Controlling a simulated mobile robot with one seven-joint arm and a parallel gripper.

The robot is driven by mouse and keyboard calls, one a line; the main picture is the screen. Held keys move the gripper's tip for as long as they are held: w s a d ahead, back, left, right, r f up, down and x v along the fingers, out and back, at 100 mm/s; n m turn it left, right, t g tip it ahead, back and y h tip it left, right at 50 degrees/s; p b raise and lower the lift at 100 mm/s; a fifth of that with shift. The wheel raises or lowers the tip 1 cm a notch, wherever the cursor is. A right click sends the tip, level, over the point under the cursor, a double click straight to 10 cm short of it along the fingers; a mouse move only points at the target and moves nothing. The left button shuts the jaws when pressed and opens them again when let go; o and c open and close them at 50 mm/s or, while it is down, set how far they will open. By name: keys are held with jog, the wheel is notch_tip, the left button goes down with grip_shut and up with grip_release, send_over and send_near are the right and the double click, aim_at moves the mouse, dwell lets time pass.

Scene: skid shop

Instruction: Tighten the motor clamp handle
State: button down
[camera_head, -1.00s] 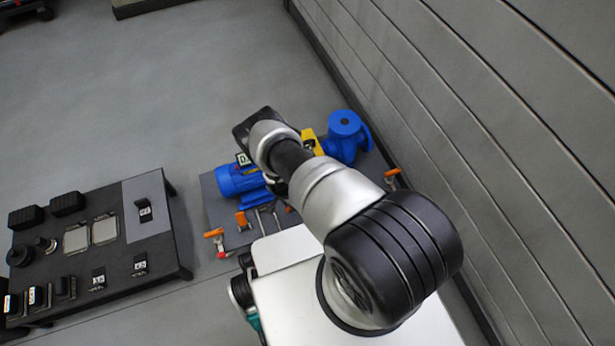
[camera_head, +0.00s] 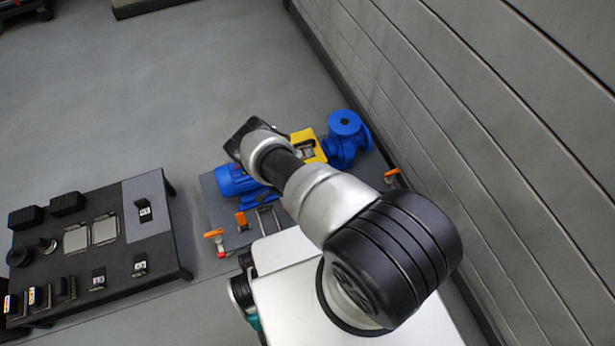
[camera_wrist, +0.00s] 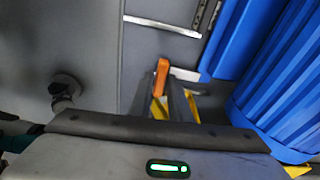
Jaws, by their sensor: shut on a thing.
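In the wrist view my gripper (camera_wrist: 163,104) is shut on an orange clamp handle (camera_wrist: 161,76), whose upper end shows beyond the fingers. A pale metal bar lies just right of the handle. The ribbed blue motor (camera_wrist: 282,80) fills the right side, close to the fingers. In the head view the blue motor (camera_head: 234,181) sits on a grey skid plate (camera_head: 215,208), partly behind my arm. My gripper and the handle it holds are hidden there by my arm.
A yellow guard (camera_head: 309,147) and a blue pump (camera_head: 346,137) stand right of the motor. Other orange handles show at the skid's left front (camera_head: 214,233) and right (camera_head: 391,173). A low black table (camera_head: 165,250) with parts stands left. A panelled wall closes the right side.

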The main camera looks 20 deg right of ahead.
jog(key=c, duration=1.6)
grip_release()
jog(key=shift+s+d+f, duration=0.15)
jog(key=shift+s+d, duration=0.1)
jog(key=shift+s, duration=0.3)
jog(key=shift+w+a, duration=0.1)
jog(key=shift+w, duration=0.05)
jog(key=shift+w+a+r+p, duration=0.1)
jog(key=shift+r+p, duration=1)
jog(key=shift+r, duration=0.7)
jog(key=shift+w+a+r+p, duration=0.1)
jog(key=shift+r+p, duration=0.95)
jog(key=shift+r, duration=0.75)
